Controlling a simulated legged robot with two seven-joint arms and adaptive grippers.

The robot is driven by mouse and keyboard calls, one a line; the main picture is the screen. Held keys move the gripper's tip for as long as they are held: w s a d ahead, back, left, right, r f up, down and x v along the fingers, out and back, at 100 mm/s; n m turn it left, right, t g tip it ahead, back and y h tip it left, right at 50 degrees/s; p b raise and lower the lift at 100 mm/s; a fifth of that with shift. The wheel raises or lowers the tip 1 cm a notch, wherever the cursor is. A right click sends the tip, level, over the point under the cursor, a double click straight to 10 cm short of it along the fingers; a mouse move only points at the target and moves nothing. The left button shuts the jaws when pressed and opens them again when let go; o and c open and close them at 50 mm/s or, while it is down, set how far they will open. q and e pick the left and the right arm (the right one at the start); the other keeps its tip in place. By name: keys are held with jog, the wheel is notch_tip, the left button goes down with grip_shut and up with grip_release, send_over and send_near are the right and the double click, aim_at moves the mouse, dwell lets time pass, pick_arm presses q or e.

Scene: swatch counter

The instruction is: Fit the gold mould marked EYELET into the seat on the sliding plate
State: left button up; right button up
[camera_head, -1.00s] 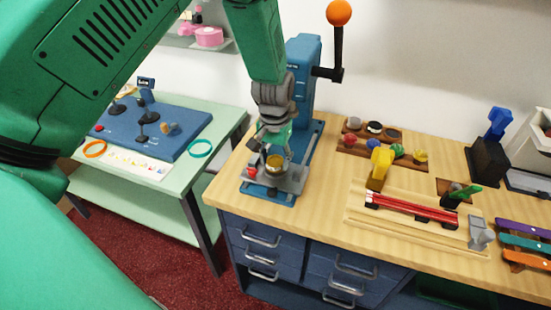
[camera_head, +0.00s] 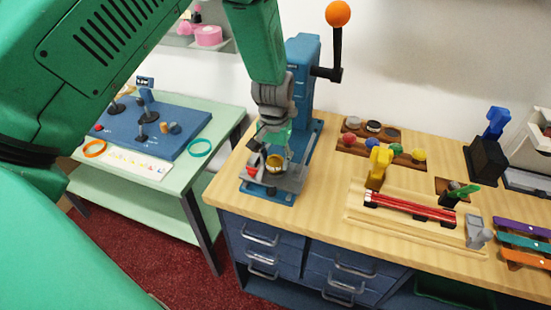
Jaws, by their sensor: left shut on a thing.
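The gold mould (camera_head: 276,162) shows as a small round gold cup at the blue press, over the grey sliding plate (camera_head: 291,178). My left gripper (camera_head: 269,150) comes down from above and is shut on the mould. Its fingers hide part of the mould. The seat is hidden under the mould and fingers, and I cannot tell whether the mould touches it. The EYELET mark is too small to read. My right gripper is not in view.
The blue press (camera_head: 303,75) stands close behind the gripper, its orange-knobbed lever (camera_head: 338,45) sticking out right. A wooden rack (camera_head: 360,149) with coloured knobs and a red-railed fixture (camera_head: 410,206) lie to the right. A green table (camera_head: 190,178) stands left.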

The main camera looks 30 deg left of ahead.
pick_arm(q)
jog(key=shift+f, duration=0.55)
dwell(0.4)
jog(key=o, duration=1.4)
jog(key=shift+r, duration=0.4)
notch_tip(320, 180, up, 11)
